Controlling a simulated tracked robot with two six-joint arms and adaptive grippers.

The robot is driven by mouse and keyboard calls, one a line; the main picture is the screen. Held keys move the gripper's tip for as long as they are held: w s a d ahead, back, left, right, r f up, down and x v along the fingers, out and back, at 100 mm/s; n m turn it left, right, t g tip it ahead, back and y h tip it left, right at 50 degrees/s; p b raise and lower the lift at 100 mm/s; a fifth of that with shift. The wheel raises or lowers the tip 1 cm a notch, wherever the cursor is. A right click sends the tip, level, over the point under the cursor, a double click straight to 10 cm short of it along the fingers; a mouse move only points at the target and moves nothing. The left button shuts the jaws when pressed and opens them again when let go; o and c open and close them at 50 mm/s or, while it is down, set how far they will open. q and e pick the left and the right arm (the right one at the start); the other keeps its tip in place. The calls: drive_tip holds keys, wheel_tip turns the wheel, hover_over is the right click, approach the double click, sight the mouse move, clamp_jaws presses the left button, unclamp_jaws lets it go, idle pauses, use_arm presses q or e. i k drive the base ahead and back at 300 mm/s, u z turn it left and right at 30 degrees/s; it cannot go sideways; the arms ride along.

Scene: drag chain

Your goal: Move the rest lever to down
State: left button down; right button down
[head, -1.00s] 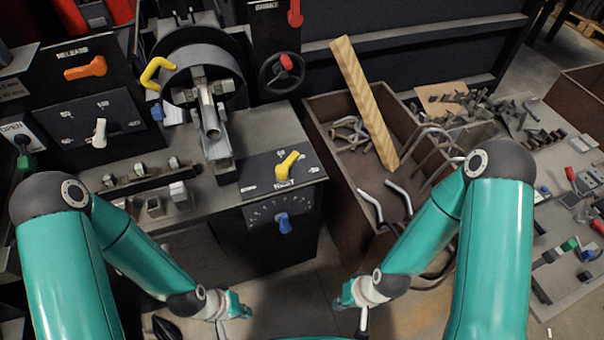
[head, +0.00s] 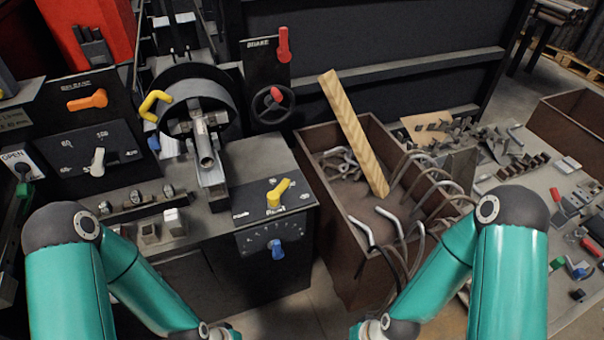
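A yellow lever (head: 278,192) sits on a dark panel (head: 245,205) on top of the machine's front housing, right of centre. White lettering beside it appears to read "Rest", but it is small and blurred. The lever slants toward the upper right of the picture. My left gripper (head: 225,333) and my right gripper (head: 362,332) only just show at the bottom edge, cut off by the frame. Both are well below and apart from the lever. Their fingers are not clear enough to tell open from shut.
A blue knob (head: 277,249) is on the front face below the lever. A white lever (head: 97,162) and an orange lever (head: 87,101) are at left. A brown bin (head: 345,260) with bent rods and a wooden plank (head: 353,130) stands right of the machine.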

sight(273, 196)
drive_tip(key=z, duration=0.1)
drive_tip(key=i, duration=0.9)
drive_tip(key=u, duration=0.15)
